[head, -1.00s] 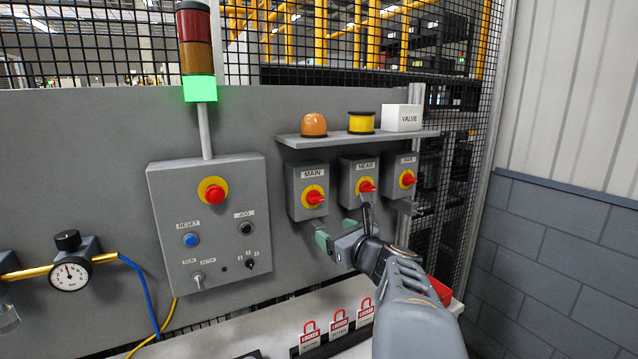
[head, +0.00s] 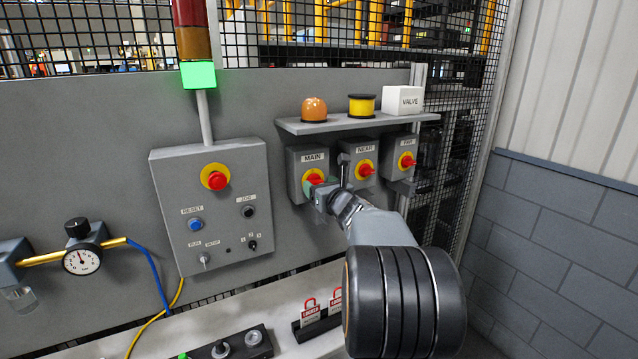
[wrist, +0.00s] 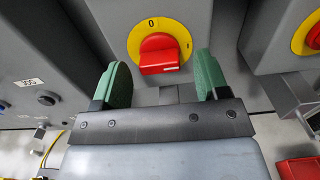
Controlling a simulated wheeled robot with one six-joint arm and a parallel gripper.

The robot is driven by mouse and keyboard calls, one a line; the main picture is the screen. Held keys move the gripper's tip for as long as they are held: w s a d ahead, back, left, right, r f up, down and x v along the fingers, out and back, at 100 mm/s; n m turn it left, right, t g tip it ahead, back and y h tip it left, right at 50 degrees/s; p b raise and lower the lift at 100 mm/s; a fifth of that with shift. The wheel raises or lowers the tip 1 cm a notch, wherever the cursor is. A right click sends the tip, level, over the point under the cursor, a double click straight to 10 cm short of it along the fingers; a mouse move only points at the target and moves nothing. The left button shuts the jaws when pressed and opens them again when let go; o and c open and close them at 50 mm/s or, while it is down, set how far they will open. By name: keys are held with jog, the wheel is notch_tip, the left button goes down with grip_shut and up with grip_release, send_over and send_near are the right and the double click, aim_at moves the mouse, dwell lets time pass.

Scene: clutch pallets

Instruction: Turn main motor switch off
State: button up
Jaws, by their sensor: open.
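The main motor switch (head: 313,178) is a red rotary handle on a yellow disc, on a grey box labelled MAIN. In the wrist view the red handle (wrist: 158,55) lies about level, with its pointer end toward the right mark and a "0" at the top of the disc. My gripper (wrist: 157,80) is open, its two green fingers on either side below the handle, apart from it. In the head view my gripper (head: 320,192) is at the lower front of the MAIN box and partly covers the switch.
Similar switches NEAR (head: 364,168) and FAR (head: 406,160) stand close on the right. A shelf (head: 350,124) juts out above them. A control panel (head: 211,205) with a red button is on the left. Red lock tags (head: 311,308) stand on the ledge below.

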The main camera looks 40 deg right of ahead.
jog(key=shift+w, duration=0.4)
jog(key=c, duration=0.9)
